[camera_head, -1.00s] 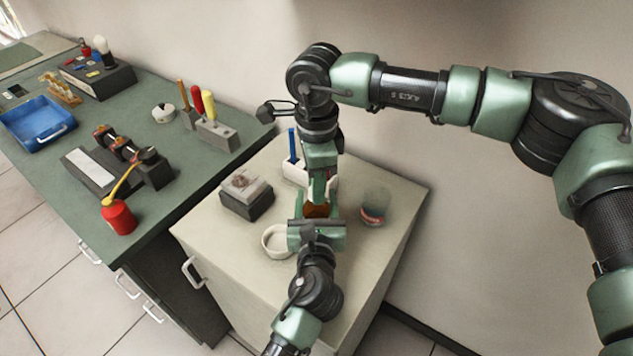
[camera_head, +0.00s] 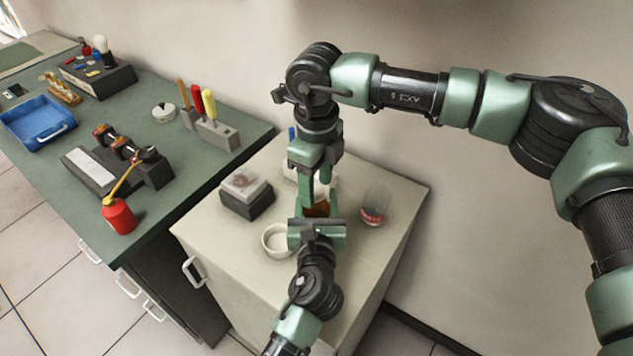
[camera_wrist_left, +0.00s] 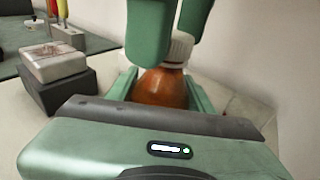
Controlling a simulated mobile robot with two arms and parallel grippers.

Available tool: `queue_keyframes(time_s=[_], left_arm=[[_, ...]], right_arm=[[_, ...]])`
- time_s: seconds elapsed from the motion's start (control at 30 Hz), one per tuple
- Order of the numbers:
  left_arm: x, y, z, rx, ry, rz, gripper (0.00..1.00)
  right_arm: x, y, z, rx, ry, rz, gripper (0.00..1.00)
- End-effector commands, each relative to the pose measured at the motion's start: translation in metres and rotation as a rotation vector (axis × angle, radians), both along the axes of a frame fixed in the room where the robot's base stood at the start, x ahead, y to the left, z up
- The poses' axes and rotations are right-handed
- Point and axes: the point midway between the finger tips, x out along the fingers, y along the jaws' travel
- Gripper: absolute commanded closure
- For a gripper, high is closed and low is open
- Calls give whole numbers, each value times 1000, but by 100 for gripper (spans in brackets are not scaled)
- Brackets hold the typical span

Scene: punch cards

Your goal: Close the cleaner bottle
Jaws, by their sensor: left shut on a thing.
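The cleaner bottle is amber and stands upright on the pale cabinet top; its amber body (camera_head: 317,209) shows between my grippers in the head view and in the left wrist view (camera_wrist_left: 160,88). A white ribbed cap (camera_wrist_left: 181,48) sits on its neck. My left gripper (camera_head: 316,222), reaching in from the bottom, is shut on the bottle body. My right gripper (camera_head: 317,194) comes down from above with one finger on each side of the cap. In the left wrist view, its near finger hides the cap's left part. Whether the fingers press the cap is unclear.
A workbench (camera_head: 175,205) with a red oil can (camera_head: 118,216) and tools lies further left.

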Motion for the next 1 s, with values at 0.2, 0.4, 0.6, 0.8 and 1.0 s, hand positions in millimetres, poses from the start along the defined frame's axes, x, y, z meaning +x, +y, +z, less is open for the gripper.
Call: queue_keyframes(time_s=[0.2,0.4,0.6,0.8,1.0], left_arm=[[0,0,0,0,-1,0,100],[0,0,0,0,-1,0,100],[0,0,0,0,-1,0,100],[0,0,0,0,-1,0,100],[0,0,0,0,-1,0,100]], right_arm=[[0,0,6,0,-1,0,48],[1,0,38,1,-3,0,48],[1,0,66,0,-1,0,48],[1,0,75,0,0,0,48],[0,0,75,0,0,0,48]])
